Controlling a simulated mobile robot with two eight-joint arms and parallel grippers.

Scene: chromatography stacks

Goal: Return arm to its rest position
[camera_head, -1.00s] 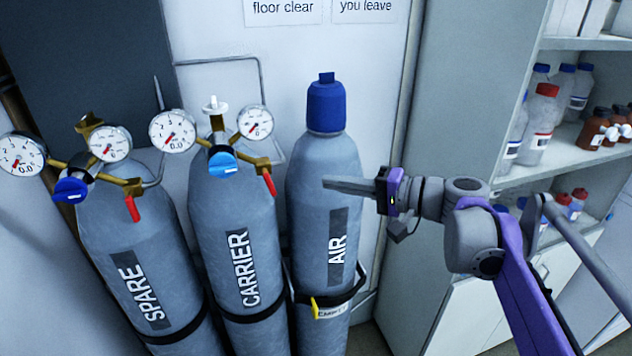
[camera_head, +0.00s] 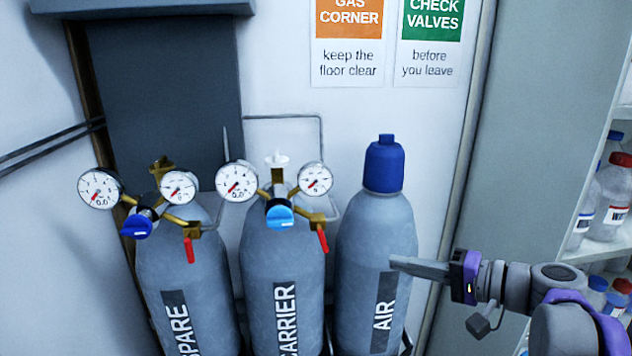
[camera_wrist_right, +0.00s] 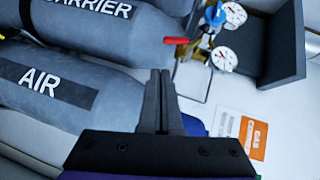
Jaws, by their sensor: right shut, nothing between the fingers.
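My right arm comes in from the lower right in the head view, and its purple and grey gripper (camera_head: 394,262) is at the AIR cylinder (camera_head: 355,240), overlapping its right side. I cannot tell if they touch. The fingers are shut with nothing between them; the right wrist view shows them pressed together (camera_wrist_right: 160,75). The AIR cylinder has a blue cap (camera_head: 383,165) and no regulator. My left gripper is not in view.
The CARRIER cylinder (camera_head: 255,255) and SPARE cylinder (camera_head: 205,265) stand to the left, with gauges (camera_head: 238,181) and red-handled valves sticking out. Shelves with bottles (camera_head: 606,200) are at the right. Signs (camera_head: 347,45) hang on the wall behind.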

